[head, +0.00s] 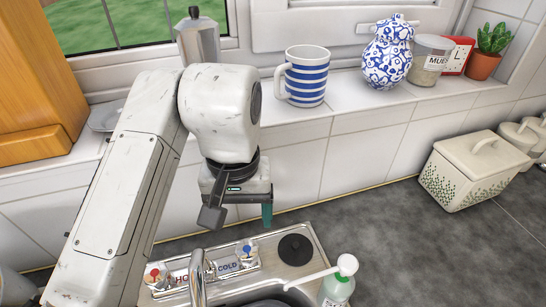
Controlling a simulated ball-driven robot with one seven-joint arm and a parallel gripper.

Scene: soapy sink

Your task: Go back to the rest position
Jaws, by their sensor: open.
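My gripper (240,217) hangs from my white arm, which comes up from the lower left. It points down in front of the tiled wall, above the back edge of the sink (317,246).
A soap pump bottle (337,288) and a black plug (296,249) are at the sink. A striped mug (306,76), patterned jar (388,55), glass jar (430,60) and potted plant (485,62) stand on the sill. A bread bin (470,172) sits right; the counter (400,240) before it is clear.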

